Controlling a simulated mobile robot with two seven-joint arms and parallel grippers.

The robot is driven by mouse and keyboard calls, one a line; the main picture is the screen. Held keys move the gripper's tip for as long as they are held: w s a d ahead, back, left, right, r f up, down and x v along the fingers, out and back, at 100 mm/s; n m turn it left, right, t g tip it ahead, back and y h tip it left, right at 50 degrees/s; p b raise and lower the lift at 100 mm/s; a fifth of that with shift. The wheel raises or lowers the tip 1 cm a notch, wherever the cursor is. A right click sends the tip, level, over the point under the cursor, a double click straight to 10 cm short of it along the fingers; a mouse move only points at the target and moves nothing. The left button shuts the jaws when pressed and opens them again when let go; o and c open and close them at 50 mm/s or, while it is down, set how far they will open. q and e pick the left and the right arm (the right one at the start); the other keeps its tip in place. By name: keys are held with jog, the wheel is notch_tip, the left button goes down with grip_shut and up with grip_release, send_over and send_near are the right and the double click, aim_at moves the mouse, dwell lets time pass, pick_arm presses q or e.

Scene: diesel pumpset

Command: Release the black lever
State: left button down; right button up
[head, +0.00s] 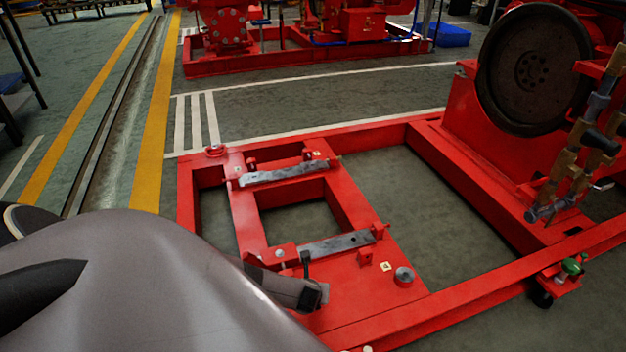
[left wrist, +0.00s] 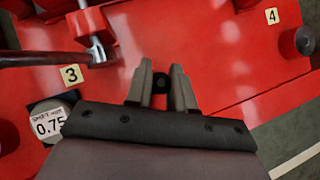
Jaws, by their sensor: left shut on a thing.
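The black lever (head: 305,262) stands up from the red base frame (head: 350,328) in the head view, close beside my left gripper (head: 314,295). In the left wrist view, my left gripper (left wrist: 162,88) has its two grey fingers closed around a small black round piece, which looks like the end of the black lever (left wrist: 162,83). Most of the lever is hidden there by the fingers. My left arm covers the lower left of the head view. My right gripper is in neither view.
A metal clamp piece (left wrist: 97,48) and a dark bar (left wrist: 40,60) lie near the "3" label (left wrist: 72,74). A round weight marked 0.75 (left wrist: 48,122) sits below. Grey metal strips (head: 335,245) cross the frame. A large dark wheel (head: 533,70) stands at right.

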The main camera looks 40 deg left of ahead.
pick_arm(q)
jog(key=shift+s+d+f+t+y, duration=0.1)
jog(key=shift+s+d+t+y, duration=0.2)
jog(key=shift+d+y, duration=0.15)
jog(key=shift+s+d+f+t+y+b, duration=0.1)
jog(key=shift+s+d+t+y+b, duration=0.1)
jog(key=shift+d+t+y+b, duration=0.35)
jog(key=shift+s+m+y, duration=0.1)
jog(key=shift+m+y, duration=0.2)
jog(key=shift+y, duration=0.1)
jog(key=shift+s+d+f+t+y+b, duration=0.1)
jog(key=shift+d+t+y+b, duration=0.15)
jog(key=shift+y+b, duration=0.1)
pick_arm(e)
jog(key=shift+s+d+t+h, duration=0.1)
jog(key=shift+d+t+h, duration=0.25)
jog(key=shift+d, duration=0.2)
pick_arm(q)
jog(key=shift+y, duration=0.25)
jog(key=c, duration=1)
grip_release()
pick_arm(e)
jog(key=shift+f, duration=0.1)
pick_arm(q)
jog(key=shift+r, duration=0.2)
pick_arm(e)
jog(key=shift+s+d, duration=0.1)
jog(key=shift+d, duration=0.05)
